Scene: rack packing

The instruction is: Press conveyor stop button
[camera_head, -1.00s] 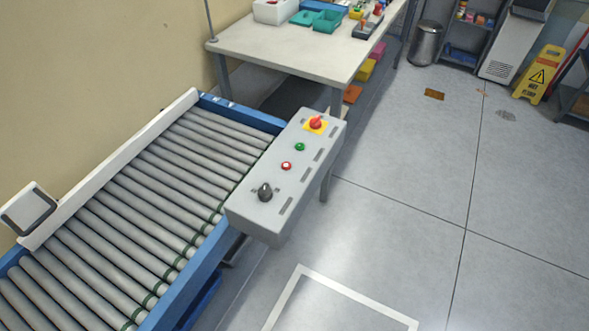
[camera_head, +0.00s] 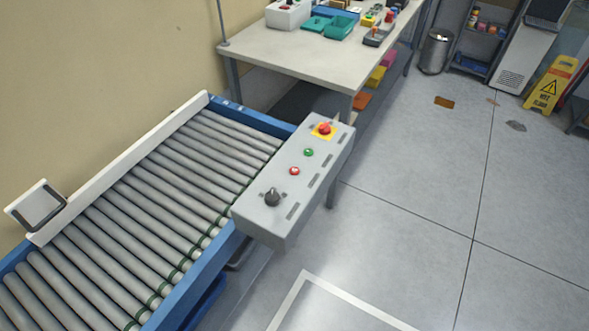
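The grey control box (camera_head: 262,224) sits at the right side of the roller conveyor (camera_head: 150,186). On its top, from far to near, are a red mushroom button (camera_head: 324,129) on a yellow plate, a green button (camera_head: 309,153), a red button with a pale ring (camera_head: 294,171) and a black rotary knob (camera_head: 272,198). No labels are readable, so I cannot tell from writing which button is the stop. Neither of my grippers is in view, and nothing touches the buttons.
A white-topped table (camera_head: 310,50) with bins and small items stands behind the box. A yellow wet-floor sign (camera_head: 549,84), a grey bin (camera_head: 435,51) and shelves (camera_head: 478,38) are at the back right. The floor (camera_head: 400,200) right of the box is clear.

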